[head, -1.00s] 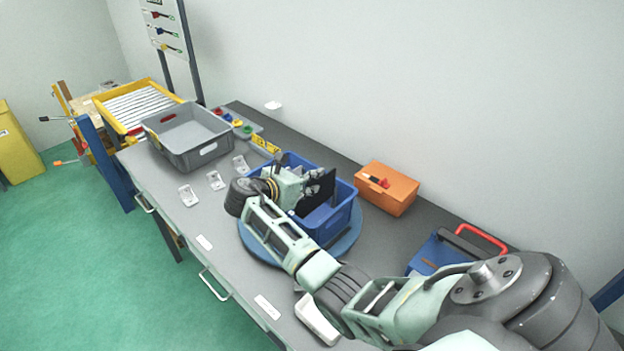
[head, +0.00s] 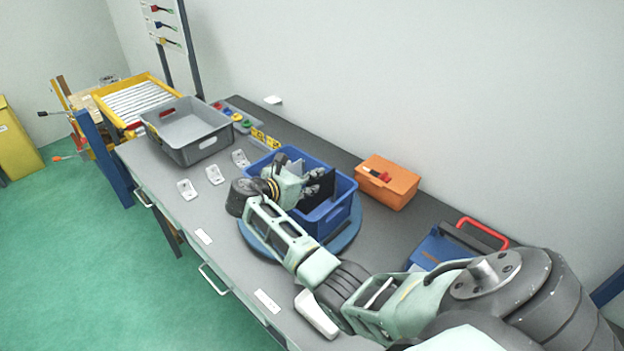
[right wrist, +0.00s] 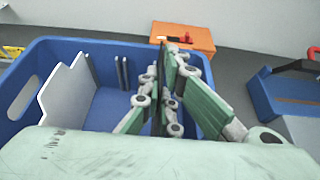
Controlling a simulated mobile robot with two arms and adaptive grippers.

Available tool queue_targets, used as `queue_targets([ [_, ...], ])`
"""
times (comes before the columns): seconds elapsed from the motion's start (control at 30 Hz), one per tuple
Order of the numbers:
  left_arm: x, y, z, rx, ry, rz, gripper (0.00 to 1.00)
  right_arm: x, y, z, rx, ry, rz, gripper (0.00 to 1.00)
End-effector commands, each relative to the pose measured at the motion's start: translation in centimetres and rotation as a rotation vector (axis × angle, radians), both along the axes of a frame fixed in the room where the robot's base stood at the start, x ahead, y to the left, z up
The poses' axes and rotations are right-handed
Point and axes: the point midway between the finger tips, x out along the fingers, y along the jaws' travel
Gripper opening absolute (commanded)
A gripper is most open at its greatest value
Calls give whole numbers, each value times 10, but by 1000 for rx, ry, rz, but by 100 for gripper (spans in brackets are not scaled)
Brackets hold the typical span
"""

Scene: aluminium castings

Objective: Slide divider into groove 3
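A blue crate (head: 345,214) stands on a round blue disc (head: 352,240) on the bench; its rim also shows in the right wrist view (right wrist: 100,43). My right gripper (head: 318,182) is over the crate. It is shut on a thin black divider (head: 320,197), which stands roughly upright, partly inside the crate; in the right wrist view the divider (right wrist: 160,60) is edge-on between the fingers (right wrist: 160,103). A pale stepped divider (right wrist: 66,95) stands at the crate's left. Short ribs (right wrist: 121,73) line the far wall. The divider's lower edge is hidden. My left gripper is not in view.
An orange box (head: 388,182) stands behind the crate and a blue case with a red handle (head: 450,248) to its right. A grey bin (head: 188,134) and several small pale castings (head: 214,175) lie to the left.

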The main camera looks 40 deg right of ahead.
Motion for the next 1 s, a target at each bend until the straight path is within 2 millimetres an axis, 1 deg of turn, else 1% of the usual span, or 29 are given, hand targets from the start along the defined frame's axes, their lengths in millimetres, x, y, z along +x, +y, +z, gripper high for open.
queue_targets([
  [1.0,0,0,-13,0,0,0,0,0,0,-26,0,0,0,0],
])
